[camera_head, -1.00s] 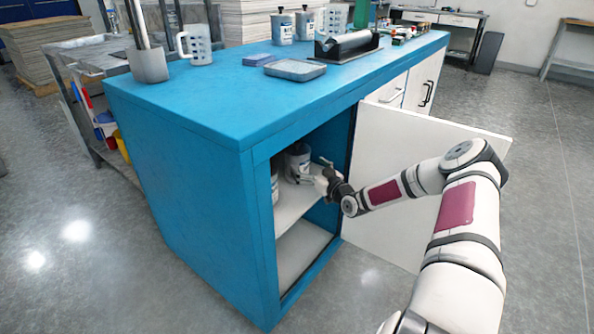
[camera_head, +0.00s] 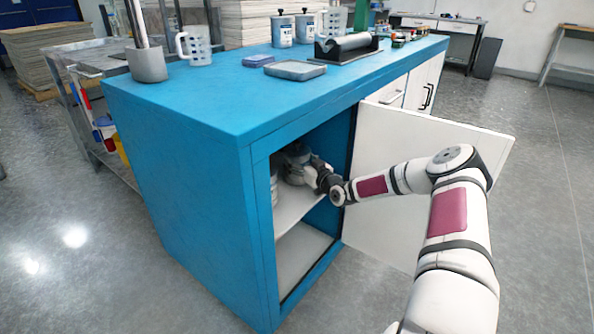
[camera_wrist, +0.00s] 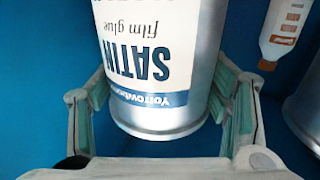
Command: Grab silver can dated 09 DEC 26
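In the wrist view a silver can (camera_wrist: 162,113) with a white and blue label reading "SATIN film glue" fills the middle, upside down in the picture. No date is readable on the visible part. My gripper (camera_wrist: 160,100) has its fingers spread, one on each side of the can; the fingertips are close to its sides, and firm contact cannot be made out. In the head view my gripper (camera_head: 307,174) reaches inside the open cabinet at the shelf, hiding most of the can there.
A second silver can (camera_wrist: 308,105) and a white bottle with an orange label (camera_wrist: 285,30) are right of the held space. Two cans (camera_head: 282,31) and trays stand on the blue top (camera_head: 200,100).

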